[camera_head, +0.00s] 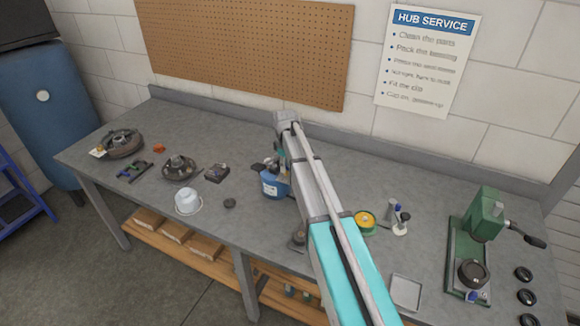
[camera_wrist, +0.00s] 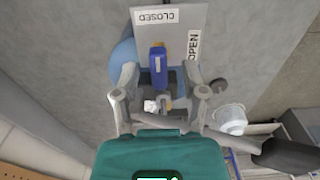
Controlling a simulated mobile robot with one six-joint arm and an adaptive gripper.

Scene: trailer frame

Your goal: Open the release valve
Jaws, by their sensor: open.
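In the wrist view, the release valve's blue lever (camera_wrist: 157,62) stands over a grey plate (camera_wrist: 183,18) marked CLOSED and OPEN. The lever points toward the CLOSED label, and OPEN is to its right. My gripper (camera_wrist: 160,74) is open, with one finger on each side of the lever and a visible gap to each. A pale fitting and a small brass-coloured part show at the lever's lower end. The valve's blue body (camera_head: 273,187) shows in the head view on the bench, partly hidden by my arm and gripper (camera_head: 266,166).
The grey bench (camera_head: 330,158) stands against a wall. A white bucket (camera_head: 188,203), a hub part (camera_head: 180,167) and a small dark block (camera_head: 216,173) lie left of the valve. A yellow spool (camera_head: 365,221) and a green press (camera_head: 487,216) stand to the right.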

